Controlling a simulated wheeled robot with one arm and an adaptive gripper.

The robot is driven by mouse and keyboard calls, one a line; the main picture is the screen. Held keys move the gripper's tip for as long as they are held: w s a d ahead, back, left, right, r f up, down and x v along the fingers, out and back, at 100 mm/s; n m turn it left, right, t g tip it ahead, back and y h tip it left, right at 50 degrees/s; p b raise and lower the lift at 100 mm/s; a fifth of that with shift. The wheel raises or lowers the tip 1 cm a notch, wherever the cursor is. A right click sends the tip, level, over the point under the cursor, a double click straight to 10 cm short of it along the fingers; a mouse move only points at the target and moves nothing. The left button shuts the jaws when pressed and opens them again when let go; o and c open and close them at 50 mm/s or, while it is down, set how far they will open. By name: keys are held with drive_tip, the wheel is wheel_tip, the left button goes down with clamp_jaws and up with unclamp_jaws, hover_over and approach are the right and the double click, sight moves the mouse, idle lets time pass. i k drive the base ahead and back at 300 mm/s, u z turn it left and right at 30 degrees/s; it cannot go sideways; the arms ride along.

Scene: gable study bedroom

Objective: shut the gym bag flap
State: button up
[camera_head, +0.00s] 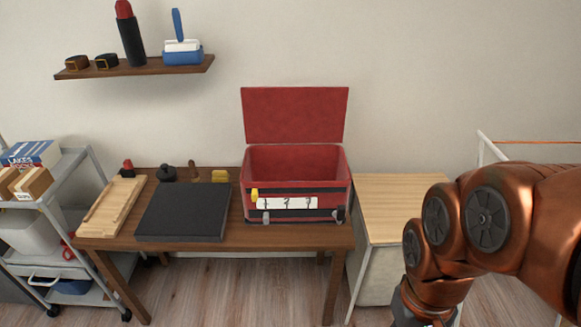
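The gym bag (296,205) is a red box-like bag with dark bands and a white label on its front. It stands on the right part of a brown wooden table. Its flap (295,115) is a red panel standing upright at the back edge, so the bag is open and its inside shows. The inside looks empty from here. My arm comes in from the right, and my gripper (425,316) is at the bottom edge, right of and below the bag, apart from it. Its fingers are mostly cut off by the frame, so its opening is hidden.
The brown table (290,237) also holds a black flat case (184,211), a wooden tray (110,206) and small items behind. A light wood table (390,205) adjoins on the right. A shelf (135,69) hangs upper left. A grey cart (62,210) stands left.

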sight(271, 115)
drive_tip(key=k, duration=0.6)
drive_tip(key=u, duration=0.65)
drive_tip(key=i, duration=1.25)
drive_tip(key=z, duration=0.15)
